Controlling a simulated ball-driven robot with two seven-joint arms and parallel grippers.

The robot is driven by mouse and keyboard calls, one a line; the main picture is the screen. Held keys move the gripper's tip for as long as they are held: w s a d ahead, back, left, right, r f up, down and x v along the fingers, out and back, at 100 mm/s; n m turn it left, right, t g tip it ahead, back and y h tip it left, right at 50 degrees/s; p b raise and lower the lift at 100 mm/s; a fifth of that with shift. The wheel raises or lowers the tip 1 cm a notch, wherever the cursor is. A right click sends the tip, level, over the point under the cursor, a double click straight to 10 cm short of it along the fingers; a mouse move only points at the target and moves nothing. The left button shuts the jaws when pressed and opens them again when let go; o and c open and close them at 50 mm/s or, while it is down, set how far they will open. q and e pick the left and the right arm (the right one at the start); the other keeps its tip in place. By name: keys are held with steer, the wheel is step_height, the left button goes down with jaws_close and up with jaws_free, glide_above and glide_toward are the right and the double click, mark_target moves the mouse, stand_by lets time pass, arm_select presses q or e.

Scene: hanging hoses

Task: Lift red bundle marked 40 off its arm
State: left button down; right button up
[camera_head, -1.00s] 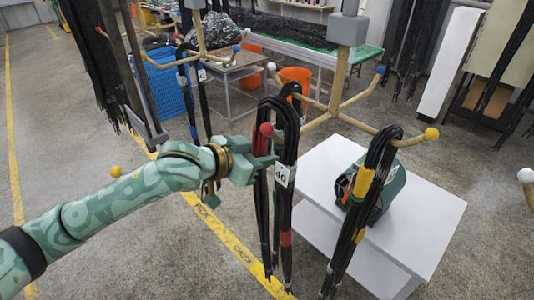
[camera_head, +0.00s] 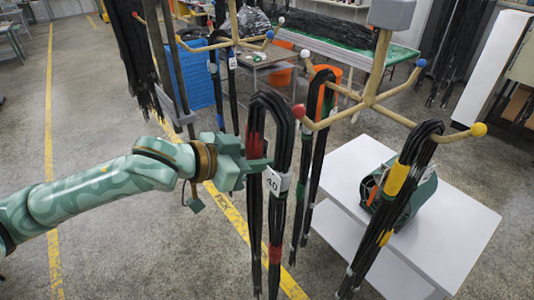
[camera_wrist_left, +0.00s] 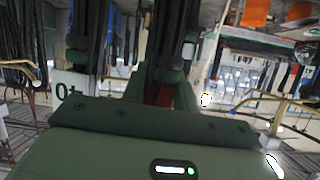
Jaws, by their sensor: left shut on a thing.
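The red bundle marked 40 (camera_head: 278,215) is a looped set of black hoses with red bands and a white tag. It hangs upright from my left gripper (camera_head: 262,164), which is shut on its left strand just below the upper red band. Its loop top stands above and left of the red-tipped arm (camera_head: 314,125) of the stand, and looks clear of the red ball. In the left wrist view, dark hoses and a red band (camera_wrist_left: 165,96) sit between the fingers, with the tag (camera_wrist_left: 68,84) beside them. My right gripper is not in view.
A green-banded bundle (camera_head: 316,150) hangs close behind, right of the held one. A yellow-banded bundle (camera_head: 397,178) hangs on the yellow-tipped arm. A white table (camera_head: 450,225) stands below. Another rack (camera_head: 236,44) with hoses is behind. Floor at left is clear.

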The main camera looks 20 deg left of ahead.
arm_select(q)
steer(key=shift+s+a+r, duration=0.1)
steer(key=shift+s+a, duration=0.35)
steer(key=shift+s, duration=0.2)
steer(key=s+a+p, duration=0.3)
steer(key=s+a, duration=0.2)
steer(key=s, duration=0.2)
steer(key=shift+a, duration=0.35)
stand_by(0.6)
